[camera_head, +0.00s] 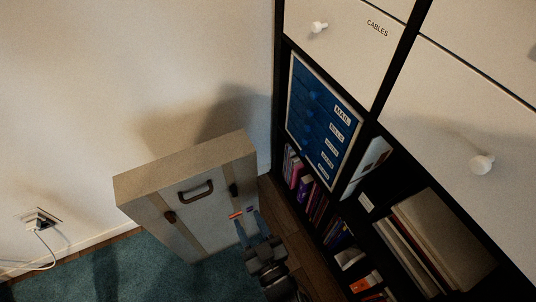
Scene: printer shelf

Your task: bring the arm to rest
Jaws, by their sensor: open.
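My gripper (249,222) shows at the bottom centre of the head view, in front of the right part of a white case. Its two blue fingers point up and are spread apart. A small red and white thing (236,214) shows close to the left fingertip; I cannot tell what it is or whether it touches the finger. Nothing is visibly held between the fingers. The rest of my arm runs out of the bottom of the picture.
The white case (186,234) with a brown handle stands upright by the wall. A dark shelf with white drawers (340,32), a blue labelled organiser (322,118), books (306,184) and folders (425,240) rises at right. A socket with a plugged cable (40,222) is at left.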

